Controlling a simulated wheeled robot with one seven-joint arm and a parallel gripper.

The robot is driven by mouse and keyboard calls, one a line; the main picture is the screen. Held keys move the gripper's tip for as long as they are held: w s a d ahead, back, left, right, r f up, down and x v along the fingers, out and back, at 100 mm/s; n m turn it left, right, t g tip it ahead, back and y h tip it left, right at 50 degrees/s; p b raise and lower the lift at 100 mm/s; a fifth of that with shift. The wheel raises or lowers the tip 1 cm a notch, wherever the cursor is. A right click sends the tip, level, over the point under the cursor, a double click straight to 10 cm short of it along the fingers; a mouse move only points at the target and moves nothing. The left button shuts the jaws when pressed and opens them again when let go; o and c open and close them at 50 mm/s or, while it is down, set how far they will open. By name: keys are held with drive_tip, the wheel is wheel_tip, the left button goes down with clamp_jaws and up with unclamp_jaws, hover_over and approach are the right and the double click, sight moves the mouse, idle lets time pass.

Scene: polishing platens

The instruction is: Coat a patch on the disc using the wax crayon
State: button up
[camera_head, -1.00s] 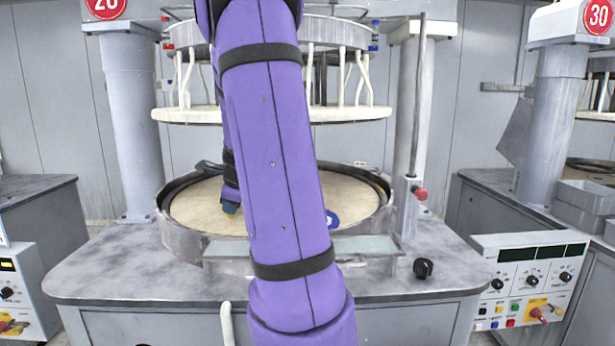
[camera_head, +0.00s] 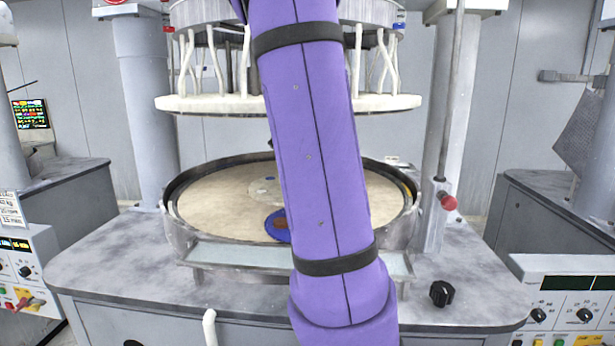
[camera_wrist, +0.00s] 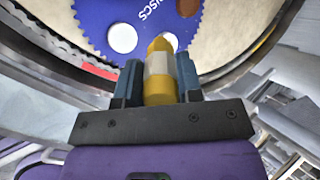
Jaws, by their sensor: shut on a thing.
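The wax crayon (camera_wrist: 158,84) is yellow with a pale band. My gripper (camera_wrist: 159,72) is shut on it in the wrist view, with a blue-grey finger on each side and the yellow tip pointing away from the wrist. A blue toothed disc (camera_wrist: 185,28) with white lettering lies on the pale platen beyond the tip; its round openings show white, pale and brown. In the head view, only an edge of the blue disc (camera_head: 270,225) shows left of my purple arm. I cannot tell whether the tip touches the disc. My gripper and the crayon are hidden in the head view.
The round platen (camera_head: 215,205) has a raised metal rim (camera_head: 180,222). An upper plate (camera_head: 215,105) with white hoses hangs above it. Grey columns (camera_head: 148,110) stand either side. A black knob (camera_head: 441,293) sits on the front right of the bench (camera_head: 110,250).

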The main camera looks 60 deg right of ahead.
drive_tip(key=shift+f, duration=2.1)
